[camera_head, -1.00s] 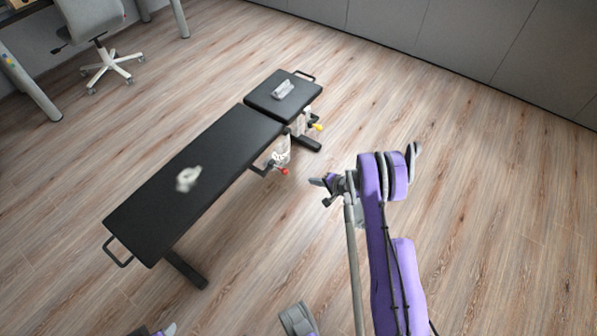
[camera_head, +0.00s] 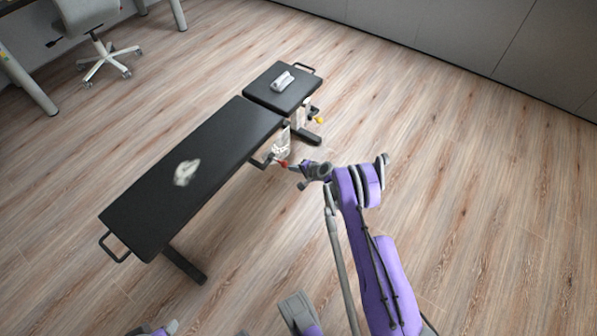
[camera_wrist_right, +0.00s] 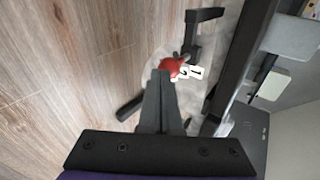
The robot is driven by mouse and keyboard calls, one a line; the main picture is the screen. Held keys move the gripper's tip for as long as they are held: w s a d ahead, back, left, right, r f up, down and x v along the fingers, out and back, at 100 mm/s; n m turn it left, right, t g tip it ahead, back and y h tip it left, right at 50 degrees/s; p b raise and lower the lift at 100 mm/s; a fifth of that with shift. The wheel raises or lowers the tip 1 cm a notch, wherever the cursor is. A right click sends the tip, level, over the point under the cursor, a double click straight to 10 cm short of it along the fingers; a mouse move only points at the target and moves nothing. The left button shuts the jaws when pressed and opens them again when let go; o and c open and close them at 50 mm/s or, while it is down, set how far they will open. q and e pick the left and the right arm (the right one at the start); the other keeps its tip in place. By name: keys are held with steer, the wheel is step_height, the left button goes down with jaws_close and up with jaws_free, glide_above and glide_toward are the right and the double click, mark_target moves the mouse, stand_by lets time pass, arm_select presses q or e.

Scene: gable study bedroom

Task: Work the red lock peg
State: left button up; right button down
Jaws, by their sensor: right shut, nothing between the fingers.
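The red lock peg (camera_head: 283,163) shows at the side of the black bench (camera_head: 215,150), below the gap between its two pads. It also shows in the right wrist view as a red knob (camera_wrist_right: 172,66) beside white tags marked 1 and 2. My right gripper (camera_head: 291,165) is shut and empty, its fingertips at the peg. In the right wrist view the closed fingertips (camera_wrist_right: 160,74) reach the knob's near side and overlap it slightly. I cannot tell whether they touch.
A yellow knob (camera_head: 319,120) sits farther along the bench's side. A grey-white object (camera_head: 283,81) lies on the short pad and a pale crumpled one (camera_head: 186,172) on the long pad. An office chair (camera_head: 105,60) stands back left. The wood floor right of the bench is clear.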

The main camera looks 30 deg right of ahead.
mark_target(286, 164)
steer(key=shift+w, duration=0.1)
steer(key=shift+w+a+f+b, duration=0.1)
steer(key=shift+w+a+b, duration=0.25)
steer(key=shift+w, duration=0.25)
steer(key=shift+w+a+f+b, duration=0.1)
steer(key=shift+w+a+b, duration=0.1)
steer(key=shift+w+b, duration=0.3)
steer(key=shift+w+r, duration=0.2)
steer(key=shift+w, duration=0.05)
steer(key=shift+r, duration=0.1)
arm_select(q)
steer(key=shift+f, duration=0.9)
arm_select(e)
steer(key=shift+s+a, duration=0.1)
